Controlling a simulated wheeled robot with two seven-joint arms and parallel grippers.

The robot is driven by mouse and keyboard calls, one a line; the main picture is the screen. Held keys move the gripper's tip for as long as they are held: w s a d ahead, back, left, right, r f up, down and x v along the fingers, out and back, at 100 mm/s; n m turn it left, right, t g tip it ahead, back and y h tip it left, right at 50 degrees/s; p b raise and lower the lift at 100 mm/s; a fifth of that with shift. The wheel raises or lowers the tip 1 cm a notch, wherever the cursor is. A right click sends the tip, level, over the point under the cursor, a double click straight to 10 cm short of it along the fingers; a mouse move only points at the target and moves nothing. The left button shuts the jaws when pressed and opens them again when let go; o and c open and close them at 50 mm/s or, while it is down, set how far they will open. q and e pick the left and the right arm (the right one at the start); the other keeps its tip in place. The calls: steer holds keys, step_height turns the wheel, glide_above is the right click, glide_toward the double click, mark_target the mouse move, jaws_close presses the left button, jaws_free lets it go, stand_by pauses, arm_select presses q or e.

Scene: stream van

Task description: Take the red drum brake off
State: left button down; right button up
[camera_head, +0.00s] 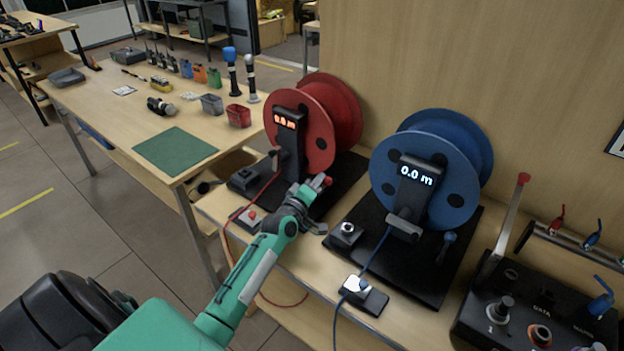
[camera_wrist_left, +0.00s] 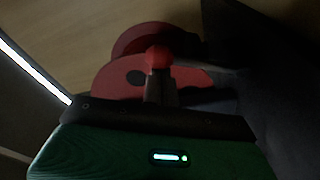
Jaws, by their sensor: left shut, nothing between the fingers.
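The red drum (camera_head: 318,127) stands on a black base, with a black display post reading about "0.0 m" in front of it. Its brake lever shows as a small red knob (camera_head: 327,181) low at the drum's front right; the knob also shows in the wrist view (camera_wrist_left: 157,57), in front of the drum (camera_wrist_left: 120,78). My left gripper (camera_head: 315,185) is shut and empty, right at the knob. I cannot tell whether it touches the lever. The gripper and arm hide most of the lever. My right gripper is not in view.
A blue drum (camera_head: 428,165) with its own blue-knobbed lever (camera_head: 448,240) stands to the right. A black control box (camera_head: 540,315) is at the far right. A red cable (camera_head: 226,235) hangs at the bench's front. A side table with a green mat (camera_head: 176,150) is at left.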

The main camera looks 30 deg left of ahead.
mark_target(328, 185)
arm_select(q)
steer(key=d+m, duration=0.2)
steer(key=shift+s+f+m, duration=0.1)
steer(key=shift+f+m, duration=0.2)
steer(key=shift+f, duration=0.1)
steer(key=shift+d+f+m+h, duration=0.2)
steer(key=shift+d+m+h, duration=0.15)
steer(key=shift+m, duration=0.35)
steer(key=shift+d+f+m+b, duration=0.35)
steer(key=shift+d+m, duration=0.1)
steer(key=shift+m, duration=0.15)
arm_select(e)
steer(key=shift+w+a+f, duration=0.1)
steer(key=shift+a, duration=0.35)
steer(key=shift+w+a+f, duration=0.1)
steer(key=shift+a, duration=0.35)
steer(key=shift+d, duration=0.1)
